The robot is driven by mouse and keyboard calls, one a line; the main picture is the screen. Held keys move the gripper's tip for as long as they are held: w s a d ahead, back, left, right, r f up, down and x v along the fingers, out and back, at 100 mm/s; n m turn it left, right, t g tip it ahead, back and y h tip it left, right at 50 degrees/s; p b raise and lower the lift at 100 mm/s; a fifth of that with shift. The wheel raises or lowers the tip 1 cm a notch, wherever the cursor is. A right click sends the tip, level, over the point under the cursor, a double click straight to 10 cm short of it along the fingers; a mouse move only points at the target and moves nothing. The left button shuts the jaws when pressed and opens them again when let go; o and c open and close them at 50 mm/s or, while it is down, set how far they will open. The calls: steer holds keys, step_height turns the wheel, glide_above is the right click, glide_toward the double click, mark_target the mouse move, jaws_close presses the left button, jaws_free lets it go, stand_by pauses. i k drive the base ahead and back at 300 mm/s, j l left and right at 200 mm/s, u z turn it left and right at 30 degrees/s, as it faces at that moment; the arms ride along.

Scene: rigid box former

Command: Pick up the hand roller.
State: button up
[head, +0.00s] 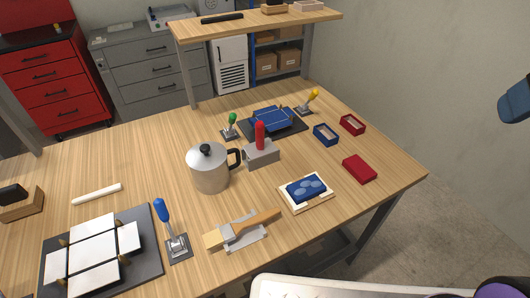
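The thing that looks most like the hand roller is a tool with an upright red handle (260,135) on a grey block (262,154). It stands near the middle of the table, just right of a metal pot. I cannot make out a roller drum; the lower part of the tool is hidden in or merges with the block. My gripper is not in view, and nothing is seen touching the tool.
The lidded pot (209,172) stands close on the left, its black handle toward the block. Behind are a green-handled clamp (231,124) and a dark mat with a blue piece (272,117). A wooden-handled brush (252,225) lies in front.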

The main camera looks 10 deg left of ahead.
mark_target(263, 147)
steer(key=i+l+u, duration=0.1)
steer(key=u, duration=0.25)
steer(key=i+l+u, duration=0.15)
steer(key=u, duration=0.25)
steer(key=i+l+u, duration=0.35)
steer(key=k+j, duration=0.1)
